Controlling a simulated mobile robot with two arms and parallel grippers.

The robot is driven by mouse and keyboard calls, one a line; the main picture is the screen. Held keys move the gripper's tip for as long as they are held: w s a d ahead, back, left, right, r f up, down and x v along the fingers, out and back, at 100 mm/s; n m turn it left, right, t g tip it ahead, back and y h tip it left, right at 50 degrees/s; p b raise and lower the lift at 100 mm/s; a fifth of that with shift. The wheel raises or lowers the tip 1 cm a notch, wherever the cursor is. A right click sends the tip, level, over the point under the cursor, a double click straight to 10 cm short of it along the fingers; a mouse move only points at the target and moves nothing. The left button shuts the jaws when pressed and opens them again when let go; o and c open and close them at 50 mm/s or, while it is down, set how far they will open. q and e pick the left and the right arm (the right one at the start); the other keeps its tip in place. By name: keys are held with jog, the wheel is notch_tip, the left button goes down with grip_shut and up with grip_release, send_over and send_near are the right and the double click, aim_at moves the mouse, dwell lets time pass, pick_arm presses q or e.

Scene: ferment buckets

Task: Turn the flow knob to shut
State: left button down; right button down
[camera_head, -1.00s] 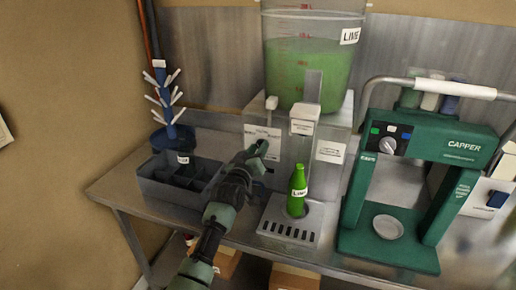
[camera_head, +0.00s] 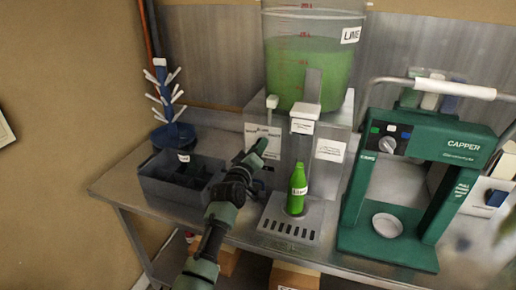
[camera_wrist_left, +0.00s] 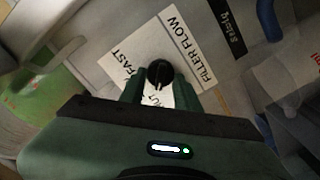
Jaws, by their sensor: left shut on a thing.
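The flow knob (camera_wrist_left: 159,74) is a small black knob on a white "FILLER FLOW" label (camera_wrist_left: 184,45) in the left wrist view. My left gripper (camera_wrist_left: 160,88) is shut on it, one green finger on each side. The label shows "FAST" at one end; other wording is partly hidden by the gripper. In the head view my left gripper (camera_head: 258,148) is at the front panel of the filler (camera_head: 262,128) and hides the knob. A green bottle labelled lime (camera_head: 297,188) stands upright under the spout (camera_head: 303,120). My right gripper is out of view.
The tank of green liquid (camera_head: 310,60) sits on top of the filler. A grey divided crate (camera_head: 165,190) and a blue drying tree (camera_head: 170,110) stand to the left. The green capper (camera_head: 440,150) is close on the right.

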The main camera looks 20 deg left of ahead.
pick_arm(q)
jog(key=c, duration=1)
grip_release()
jog(key=shift+c, duration=0.2)
jog(key=s+b, duration=0.1)
jog(key=s, duration=0.6)
jog(key=shift+s+a, duration=0.15)
jog(key=shift+s, duration=0.25)
